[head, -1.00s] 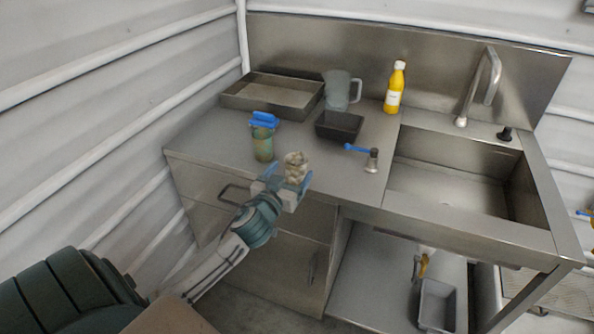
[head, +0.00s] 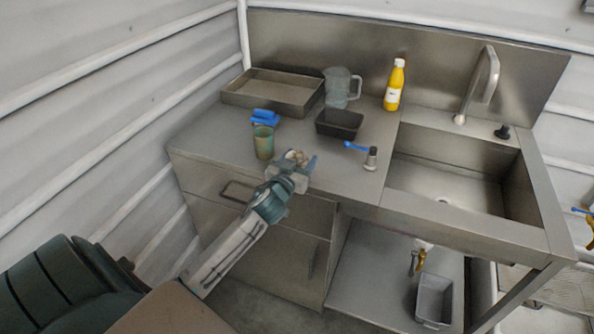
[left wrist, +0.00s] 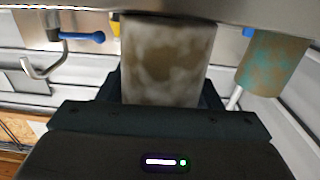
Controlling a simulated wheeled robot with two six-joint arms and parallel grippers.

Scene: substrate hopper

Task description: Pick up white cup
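The white cup (head: 297,156), mottled white and brown, stands near the front edge of the counter. In the head view my left gripper (head: 295,167) hides most of it. In the left wrist view the cup (left wrist: 168,58) fills the space between the two fingers, and the picture appears upside down. My left gripper's (left wrist: 165,88) fingers are spread, one on each side of the cup. Whether they touch its wall is hard to see. My right gripper is in neither current view.
A greenish-brown cup (head: 263,143) stands close to the left, with a blue object (head: 264,118) behind it. A dark tray (head: 339,123), metal pan (head: 272,92), clear jug (head: 342,88) and yellow bottle (head: 395,86) stand behind. A blue-handled tool (head: 370,158) is right, before the sink (head: 455,180).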

